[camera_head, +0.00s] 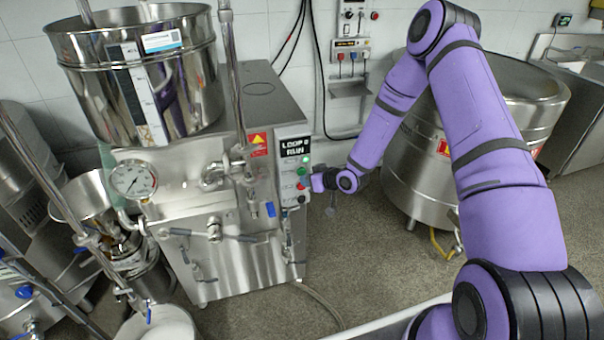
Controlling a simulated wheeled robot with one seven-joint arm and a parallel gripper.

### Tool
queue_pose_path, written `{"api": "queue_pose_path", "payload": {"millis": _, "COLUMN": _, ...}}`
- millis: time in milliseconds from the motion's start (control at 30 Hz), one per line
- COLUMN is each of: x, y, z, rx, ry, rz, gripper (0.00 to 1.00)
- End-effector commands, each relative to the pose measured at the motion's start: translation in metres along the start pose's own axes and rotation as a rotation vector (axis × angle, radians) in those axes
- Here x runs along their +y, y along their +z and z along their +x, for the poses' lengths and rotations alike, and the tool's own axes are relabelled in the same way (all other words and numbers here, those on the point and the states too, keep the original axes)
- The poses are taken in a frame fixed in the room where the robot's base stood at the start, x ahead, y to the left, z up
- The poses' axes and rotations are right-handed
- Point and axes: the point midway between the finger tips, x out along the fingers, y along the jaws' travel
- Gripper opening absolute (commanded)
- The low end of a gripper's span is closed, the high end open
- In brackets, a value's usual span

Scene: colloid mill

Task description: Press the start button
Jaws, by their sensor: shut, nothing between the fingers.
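The colloid mill (225,250) is a steel machine left of centre. I cannot read which one is marked start. My gripper (313,183) is shut and empty, beside the lower right edge of the panel, below the green button. It is small in view, and I cannot tell whether it touches the panel.
A large steel vessel (410,175) stands behind my purple arm on the right. A steel hopper (185,85) and a pressure gauge (133,180) are on the mill's left side. A wall socket panel (351,30) is at the back. Floor (370,255) is open right of the mill.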

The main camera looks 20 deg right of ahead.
Motion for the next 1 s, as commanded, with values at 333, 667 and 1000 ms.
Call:
{"api": "queue_pose_path", "payload": {"millis": 333, "x": -0.002, "y": 0.002, "z": -0.002, "rx": 0.000, "ry": 0.000, "rz": 0.000, "gripper": 0.00}}
{"api": "queue_pose_path", "payload": {"millis": 667, "x": -0.012, "y": 0.012, "z": -0.017, "rx": -0.001, "ry": 0.001, "rz": 0.001, "gripper": 0.00}}
{"api": "queue_pose_path", "payload": {"millis": 1000, "x": -0.025, "y": 0.026, "z": -0.035, "rx": -0.001, "ry": 0.000, "rz": 0.000, "gripper": 0.00}}
